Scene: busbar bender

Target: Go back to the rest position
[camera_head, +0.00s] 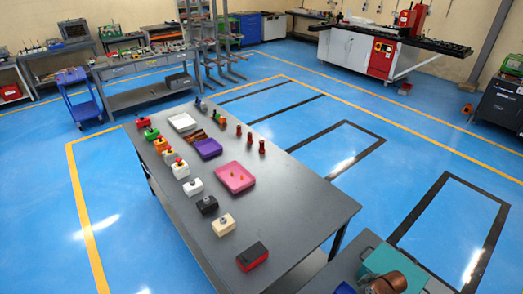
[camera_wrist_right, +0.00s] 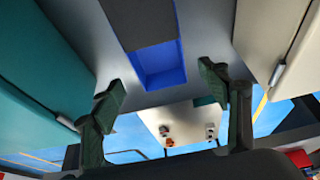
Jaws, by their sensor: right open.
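My right gripper (camera_wrist_right: 162,92) shows in the right wrist view. Its two dark green fingers stand wide apart with nothing between them. Beyond the fingers is a blue open-topped recess or bin (camera_wrist_right: 155,62) on a grey surface; I cannot tell how far away it is. Neither gripper shows in the head view, and my left gripper is in no view.
A long dark table (camera_head: 285,205) holds a pink tray (camera_head: 235,178), a purple tray (camera_head: 208,149), a white tray (camera_head: 182,122) and several button boxes. A teal object (camera_head: 388,262) is at the lower right. Wrist view: teal body (camera_wrist_right: 35,125), white body (camera_wrist_right: 265,35), control panel (camera_wrist_right: 185,122).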

